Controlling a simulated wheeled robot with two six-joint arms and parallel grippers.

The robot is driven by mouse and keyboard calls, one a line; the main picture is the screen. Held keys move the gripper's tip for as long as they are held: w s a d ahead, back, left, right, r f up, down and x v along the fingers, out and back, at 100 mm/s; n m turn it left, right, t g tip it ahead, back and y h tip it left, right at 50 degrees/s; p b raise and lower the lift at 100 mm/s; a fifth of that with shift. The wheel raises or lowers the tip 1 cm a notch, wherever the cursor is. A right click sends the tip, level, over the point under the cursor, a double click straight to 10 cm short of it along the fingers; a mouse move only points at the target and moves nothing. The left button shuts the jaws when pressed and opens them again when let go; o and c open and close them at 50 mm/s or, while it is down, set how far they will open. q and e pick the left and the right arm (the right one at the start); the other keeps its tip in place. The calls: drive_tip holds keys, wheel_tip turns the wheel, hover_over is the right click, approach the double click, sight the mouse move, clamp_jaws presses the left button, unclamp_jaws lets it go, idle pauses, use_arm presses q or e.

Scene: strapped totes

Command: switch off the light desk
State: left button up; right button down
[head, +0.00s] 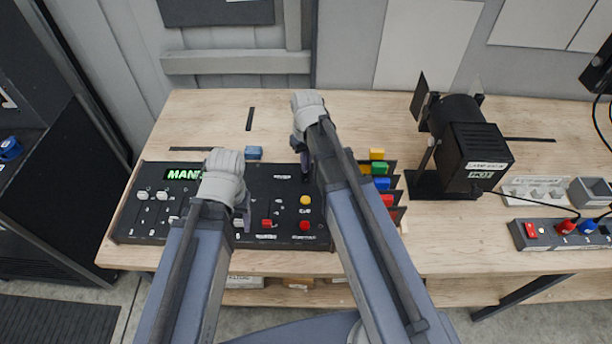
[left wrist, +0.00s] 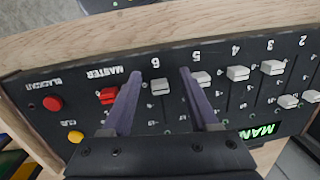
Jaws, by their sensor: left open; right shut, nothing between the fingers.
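The light desk (head: 160,222) is a black console on the wooden table, with a green lit display (head: 184,174) reading "MAN" as far as it shows. It has white faders, a red master fader (head: 266,223), a yellow button (head: 305,200) and a red blackout button (head: 304,225). My left gripper (head: 241,218) is open over the desk's front part. In the left wrist view its fingers (left wrist: 161,73) straddle the column of fader 6 (left wrist: 160,87); contact cannot be told. My right gripper (head: 304,168) is shut and empty over the desk's back right part, hiding what lies under it.
A black lamp (head: 470,145) stands further right, near a power strip (head: 550,236) with a red switch and plugs. A small blue block (head: 254,152) is behind the desk. The table behind is mostly clear.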

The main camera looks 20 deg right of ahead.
use_arm(q)
drive_tip(key=shift+f+b, duration=0.55)
drive_tip(key=shift+f, duration=0.05)
use_arm(e)
drive_tip(key=shift+f, duration=0.6)
use_arm(q)
drive_tip(key=shift+r, duration=0.15)
use_arm(e)
drive_tip(key=shift+r, duration=0.1)
wheel_tip(320, 180, up, 7)
drive_tip(key=p, duration=0.7)
use_arm(q)
wheel_tip(320, 180, up, 7)
